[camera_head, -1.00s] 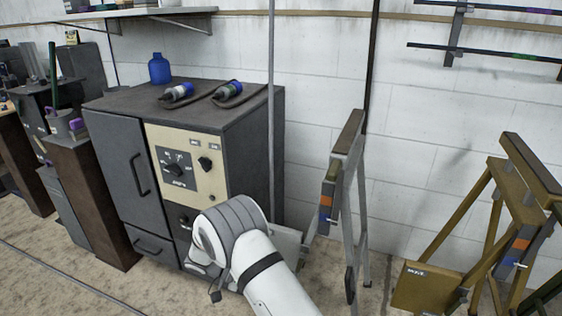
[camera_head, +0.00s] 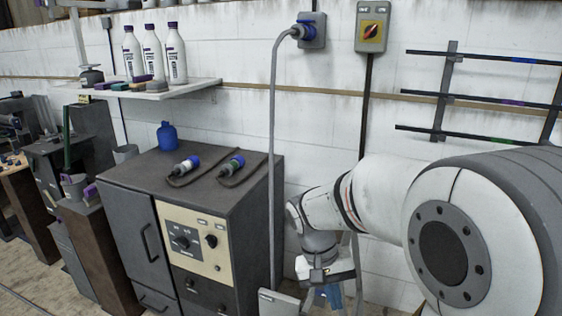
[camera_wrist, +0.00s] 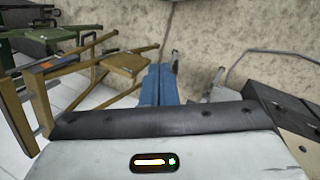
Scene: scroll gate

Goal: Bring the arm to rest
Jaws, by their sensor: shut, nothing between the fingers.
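My arm reaches in from the right of the head view, bent at a large white joint, with its end hanging low before the wall. My gripper (camera_head: 328,297) has blue fingers and points down, to the right of the grey cabinet (camera_head: 125,222). In the wrist view the blue fingers of my gripper (camera_wrist: 160,86) are together and empty, above the floor (camera_wrist: 215,35). The lower part of the gripper is near the bottom of the head view.
Two plugs with cables, one at the left (camera_head: 187,166) and one at the right (camera_head: 232,167), lie on the cabinet. A blue bottle (camera_head: 167,136) stands behind them. A switch box (camera_head: 371,28) and a plugged-in socket (camera_head: 312,30) are on the wall. Wooden trestles (camera_wrist: 95,65) stand near my gripper.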

